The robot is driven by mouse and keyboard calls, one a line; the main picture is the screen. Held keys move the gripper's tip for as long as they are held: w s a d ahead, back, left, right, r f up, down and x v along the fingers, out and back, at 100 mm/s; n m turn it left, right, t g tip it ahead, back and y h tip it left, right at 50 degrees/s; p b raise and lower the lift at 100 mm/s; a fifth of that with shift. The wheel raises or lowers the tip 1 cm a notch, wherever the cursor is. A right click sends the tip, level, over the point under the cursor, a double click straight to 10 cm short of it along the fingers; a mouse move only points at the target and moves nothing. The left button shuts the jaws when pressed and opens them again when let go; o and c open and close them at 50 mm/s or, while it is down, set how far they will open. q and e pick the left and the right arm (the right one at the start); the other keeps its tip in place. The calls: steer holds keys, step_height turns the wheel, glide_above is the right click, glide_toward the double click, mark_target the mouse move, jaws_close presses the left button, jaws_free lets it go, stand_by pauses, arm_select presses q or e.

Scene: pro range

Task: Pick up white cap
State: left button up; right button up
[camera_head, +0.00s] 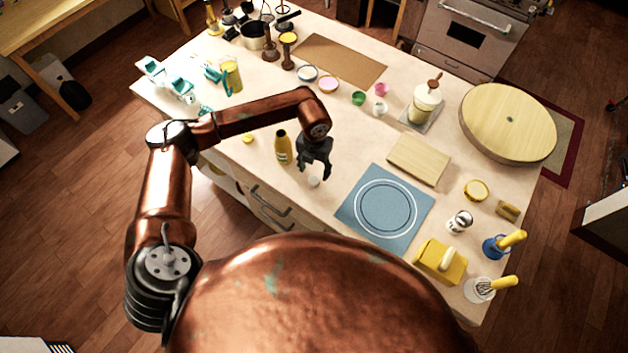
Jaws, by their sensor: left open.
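A small round white object (313,182), which looks like the white cap, lies on the pale counter near its front edge. My left gripper (318,172) points down just above and beside it, its dark fingers apart and empty. Whether the fingertips touch the white object cannot be told from this angle. A yellow bottle (283,147) with a dark top stands upright just left of the gripper. My right gripper does not show.
A blue mat (352,213) with a round plate outline lies to the right. A wooden board (419,160) lies behind it. A small yellow lid (248,138) lies left of the bottle. Several small pots and a brown mat (340,60) are farther back.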

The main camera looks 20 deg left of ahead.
mark_target(314, 179)
arm_select(q)
step_height(314, 179, down, 6)
steer(key=shift+w+a+p, duration=0.1)
steer(key=shift+p, duration=0.7)
steer(key=shift+c, duration=0.3)
steer(key=c, duration=0.9)
steer(key=shift+o, duration=0.2)
steer(key=shift+r, duration=0.15)
